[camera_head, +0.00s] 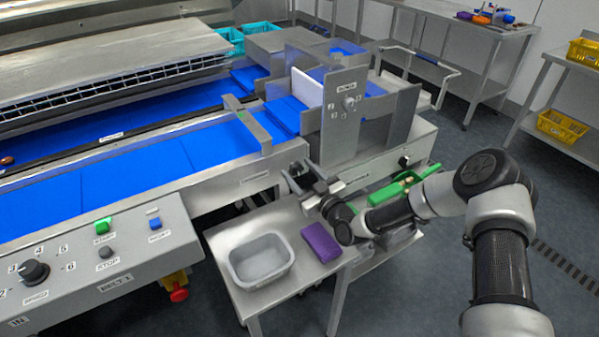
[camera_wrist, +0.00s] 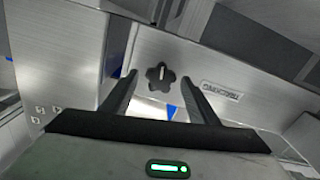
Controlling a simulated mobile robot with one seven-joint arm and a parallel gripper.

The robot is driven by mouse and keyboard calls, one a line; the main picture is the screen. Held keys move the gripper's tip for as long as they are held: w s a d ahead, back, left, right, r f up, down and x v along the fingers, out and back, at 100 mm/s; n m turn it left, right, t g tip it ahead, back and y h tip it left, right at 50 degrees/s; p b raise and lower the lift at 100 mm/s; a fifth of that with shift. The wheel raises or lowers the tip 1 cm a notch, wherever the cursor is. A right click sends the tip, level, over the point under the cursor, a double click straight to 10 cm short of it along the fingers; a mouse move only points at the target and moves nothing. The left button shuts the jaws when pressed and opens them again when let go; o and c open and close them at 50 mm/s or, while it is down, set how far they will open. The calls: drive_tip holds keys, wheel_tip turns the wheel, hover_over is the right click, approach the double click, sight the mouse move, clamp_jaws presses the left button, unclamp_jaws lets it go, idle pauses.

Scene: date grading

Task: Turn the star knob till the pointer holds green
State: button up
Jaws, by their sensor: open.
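The black star knob (camera_wrist: 160,78) sits on a grey metal panel in the wrist view, with a pale mark on its face. My gripper (camera_wrist: 158,80) is open, its two dark fingers on either side of the knob in the picture; I cannot tell whether they touch it. In the head view my gripper (camera_head: 311,182) is at the machine's front side, above the small steel table, and I cannot make out the star knob there. I cannot make out a pointer or a green zone in either view.
A grey tub (camera_head: 262,262) and a purple cloth-like block (camera_head: 321,243) are on the small steel table (camera_head: 222,240) below my gripper. An upright metal plate (camera_head: 343,135) with a round dial (camera_head: 349,103) rises behind.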

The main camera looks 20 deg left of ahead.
drive_tip(key=c, duration=1)
drive_tip(key=m+b, duration=0.1)
drive_tip(key=b, duration=0.1)
drive_tip(key=shift+w+f+b, duration=0.1)
drive_tip(key=shift+f+b, duration=0.2)
drive_tip(key=shift+f, duration=0.1)
drive_tip(key=shift+c, duration=0.2)
drive_tip(key=shift+r+m+b, duration=0.1)
drive_tip(key=shift+m+b, duration=0.9)
drive_tip(key=shift+r+m, duration=0.3)
drive_tip(key=shift+m, duration=0.2)
drive_tip(key=o, duration=1)
drive_tip(key=shift+o, duration=0.2)
